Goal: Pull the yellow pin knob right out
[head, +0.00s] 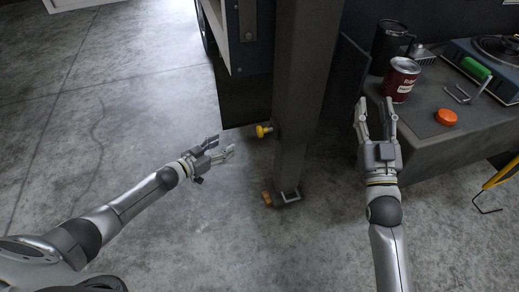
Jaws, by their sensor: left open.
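The yellow pin knob (264,131) sticks out to the left from the side of a dark grey post (304,90), with its shaft against the post. My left gripper (225,146) is open and empty, a little to the left of the knob and slightly lower in the picture, apart from it. My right gripper (376,108) points up in the picture, to the right of the post beside the bench edge. Its fingers are apart with nothing visible between them.
A grey bench (440,143) at the right holds a red can (401,80), a black mug (388,46), an orange disc (446,117) and a green-handled tool (476,69). An orange-and-grey bracket (283,198) sits at the post's foot. The floor at the left is clear.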

